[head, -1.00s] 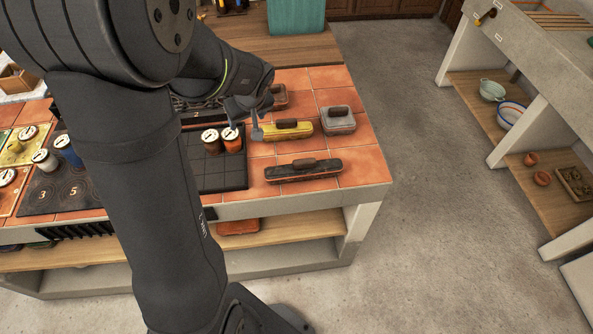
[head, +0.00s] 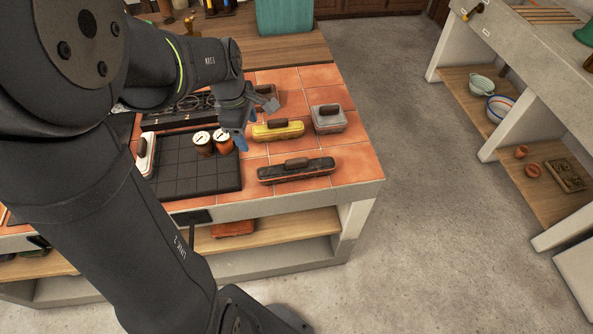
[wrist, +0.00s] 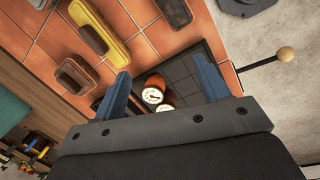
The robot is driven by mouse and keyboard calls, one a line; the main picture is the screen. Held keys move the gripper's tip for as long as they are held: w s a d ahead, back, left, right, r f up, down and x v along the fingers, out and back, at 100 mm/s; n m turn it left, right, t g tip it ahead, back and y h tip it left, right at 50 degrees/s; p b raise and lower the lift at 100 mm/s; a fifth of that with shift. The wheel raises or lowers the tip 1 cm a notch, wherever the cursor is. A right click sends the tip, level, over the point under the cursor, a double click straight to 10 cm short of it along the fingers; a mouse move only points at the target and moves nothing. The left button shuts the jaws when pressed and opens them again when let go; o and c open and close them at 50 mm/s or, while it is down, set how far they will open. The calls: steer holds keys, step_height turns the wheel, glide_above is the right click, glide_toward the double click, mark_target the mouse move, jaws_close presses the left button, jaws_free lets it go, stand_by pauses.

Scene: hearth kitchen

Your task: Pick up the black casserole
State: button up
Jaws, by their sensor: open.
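The black casserole (head: 310,170) is a long dark dish with a brown handle on its lid. It sits on the orange tiles near the front right of the counter in the head view. In the wrist view, a dish cut off by the top edge may be it; I cannot tell surely. My gripper (head: 255,116) is open and empty, with blue fingers. In the head view it appears behind and left of the black casserole, near the yellow casserole (head: 290,131). In the wrist view the open fingers (wrist: 161,70) show with two jars beyond them.
A grey casserole (head: 328,122) and a brown one (head: 265,91) stand behind the black casserole. Two jars (head: 203,145) with gauge-like lids stand on the black gridded plate (head: 190,178) to the left. Bare tiles lie right of the black casserole, up to the counter edge.

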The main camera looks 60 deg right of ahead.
mark_target(290, 160)
steer(key=s+r+n+g+h, duration=0.1)
steer(key=s+r+n+g, duration=0.2)
steer(key=s+r+n, duration=0.15)
steer(key=x, duration=1.8)
steer(key=shift+w+d, duration=0.15)
steer(key=shift+d, duration=0.15)
steer(key=c, duration=1.3)
steer(key=shift+r, duration=0.1)
steer(key=shift+c, duration=0.3)
steer(key=shift+r+h, duration=0.1)
steer(key=shift+h, duration=0.2)
